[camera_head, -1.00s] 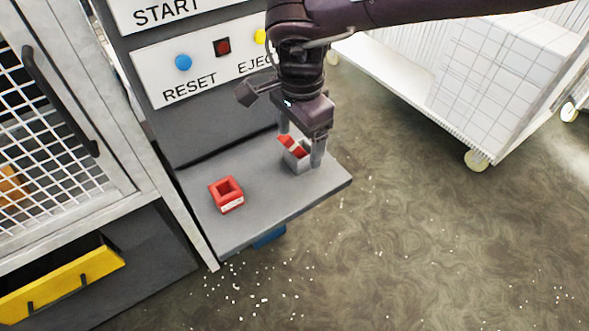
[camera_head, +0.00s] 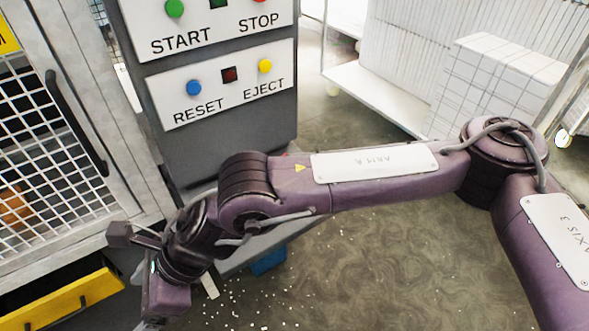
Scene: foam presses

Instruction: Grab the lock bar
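My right arm comes in from the right and reaches across to the lower left. Its gripper (camera_head: 152,322) points down at the bottom edge of the head view, in front of the cage and the yellow-fronted drawer. The fingertips are barely in view, so I cannot tell their opening or whether anything is between them. No lock bar can be clearly made out. A long dark bar-shaped handle (camera_head: 77,124) is on the frame of the mesh door. The grey shelf (camera_head: 243,254) is mostly behind my arm, and no red blocks show on it. My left gripper is not in view.
The panel with START, STOP, RESET and EJECT buttons (camera_head: 222,85) stands behind my arm. The yellow-fronted drawer (camera_head: 62,303) juts out at lower left. A blue object (camera_head: 268,262) is under the shelf. A white cart (camera_head: 385,100) stands at back right. White bits litter the floor.

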